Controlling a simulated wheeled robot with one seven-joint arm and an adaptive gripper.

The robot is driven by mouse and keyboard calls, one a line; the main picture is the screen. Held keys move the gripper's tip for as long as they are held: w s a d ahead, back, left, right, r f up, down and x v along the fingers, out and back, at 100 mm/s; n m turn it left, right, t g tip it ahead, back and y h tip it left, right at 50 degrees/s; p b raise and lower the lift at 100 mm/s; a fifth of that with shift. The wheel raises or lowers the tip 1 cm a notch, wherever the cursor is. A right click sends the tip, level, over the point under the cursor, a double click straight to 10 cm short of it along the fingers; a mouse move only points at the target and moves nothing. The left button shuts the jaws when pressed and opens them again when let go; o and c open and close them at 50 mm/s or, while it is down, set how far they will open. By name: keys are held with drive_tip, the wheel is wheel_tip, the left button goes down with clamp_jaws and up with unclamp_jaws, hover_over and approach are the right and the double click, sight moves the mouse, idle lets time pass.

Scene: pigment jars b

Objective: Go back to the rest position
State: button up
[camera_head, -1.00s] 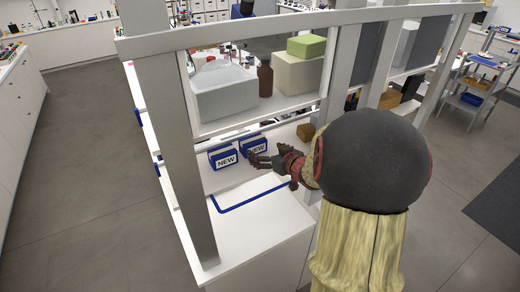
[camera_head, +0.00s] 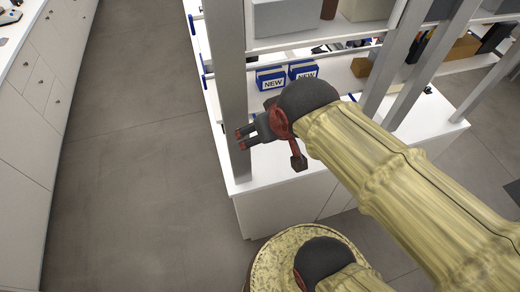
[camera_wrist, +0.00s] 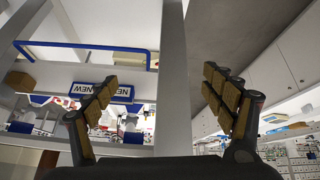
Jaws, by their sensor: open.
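My gripper (camera_head: 242,138) is in front of the near left post of the white shelf bench in the head view, clear of the bench's items. Two blue-and-white boxes marked NEW stand on the bench: the left box (camera_head: 271,80) and the right box (camera_head: 303,70). In the wrist view, which is turned over, a NEW box (camera_wrist: 95,91) shows behind the left finger. My arm hides part of the bench top.
The grey shelf post (camera_head: 231,90) stands close to my gripper, and it also runs up the wrist view (camera_wrist: 173,70). A small brown box (camera_head: 361,67) is on the bench. White cabinets (camera_head: 35,100) line the far left. The grey floor (camera_head: 140,160) between is clear.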

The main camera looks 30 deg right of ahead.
drive_tip(key=s+a+n+g+y, duration=0.1)
drive_tip(key=s+a, duration=0.3)
drive_tip(key=shift+s+a+f, duration=0.15)
drive_tip(key=shift+a+f, duration=0.05)
drive_tip(key=shift+f, duration=0.05)
